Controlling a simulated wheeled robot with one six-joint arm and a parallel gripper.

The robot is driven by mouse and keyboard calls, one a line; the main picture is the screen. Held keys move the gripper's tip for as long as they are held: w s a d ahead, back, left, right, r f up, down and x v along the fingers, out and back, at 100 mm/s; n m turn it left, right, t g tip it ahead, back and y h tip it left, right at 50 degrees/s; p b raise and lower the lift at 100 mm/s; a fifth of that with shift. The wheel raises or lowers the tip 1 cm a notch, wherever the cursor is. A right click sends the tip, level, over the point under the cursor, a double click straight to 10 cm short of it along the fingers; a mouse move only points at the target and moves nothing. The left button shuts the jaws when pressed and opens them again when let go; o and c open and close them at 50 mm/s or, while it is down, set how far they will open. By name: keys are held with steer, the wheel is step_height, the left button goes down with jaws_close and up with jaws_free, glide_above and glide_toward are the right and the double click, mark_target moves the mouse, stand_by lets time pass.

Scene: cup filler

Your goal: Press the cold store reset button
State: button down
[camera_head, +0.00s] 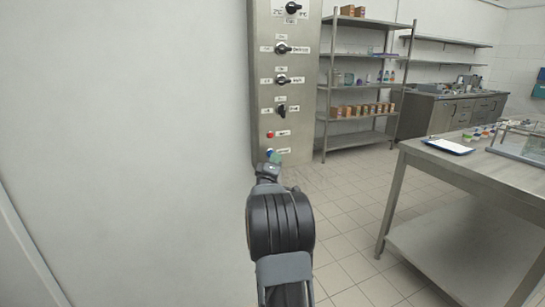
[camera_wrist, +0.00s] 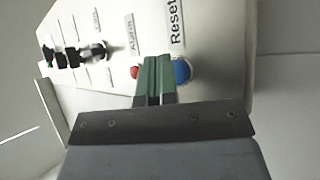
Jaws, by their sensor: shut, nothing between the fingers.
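The grey control panel (camera_head: 285,75) hangs on the wall ahead, with several black rotary switches and two buttons low down. The blue button (camera_wrist: 181,71) has the label "Reset" (camera_wrist: 175,22) beside it; in the head view it (camera_head: 268,153) shows just above my gripper. The red button (camera_wrist: 135,72), labelled "Alarm", is on the other side of the fingers; it also shows in the head view (camera_head: 270,135). My gripper (camera_wrist: 154,62) is shut and empty, its green fingertips over the panel between the two buttons, overlapping the blue button's edge in the wrist view. I cannot tell whether they touch it.
A metal shelf rack (camera_head: 362,114) with boxes and bottles stands right of the panel. A steel table (camera_head: 440,180) with a clipboard (camera_head: 447,146) is at the right. Tiled floor is free between. A plain white wall is at the left.

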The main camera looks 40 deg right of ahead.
steer(key=shift+s+a, duration=0.2)
steer(key=shift+s, duration=0.25)
steer(key=s+a+b, duration=0.2)
steer(key=s+b, duration=0.1)
steer(key=s, duration=0.2)
steer(key=shift+s, duration=0.3)
steer(key=shift+a, duration=0.15)
stand_by(0.9)
steer(key=w+a+r+n+t+y+p, duration=0.1)
steer(key=w+a+r+y+p, duration=0.25)
steer(key=a+y+p, duration=0.6)
steer(key=w+a+r+t+y+p, duration=0.2)
steer(key=a+r+y+p, duration=0.3)
steer(key=a, duration=0.8)
steer(key=s+a+r+m+g+y+p, duration=0.1)
steer(key=s+a+m+g+y+p, duration=0.1)
steer(key=s+a+g+y+p, duration=0.4)
steer(key=s+a+g+p, duration=0.4)
steer(key=s+a+p, duration=0.3)
steer(key=s+a, duration=0.3)
steer(key=shift+s+m, duration=0.4)
steer(key=shift+s, duration=1)
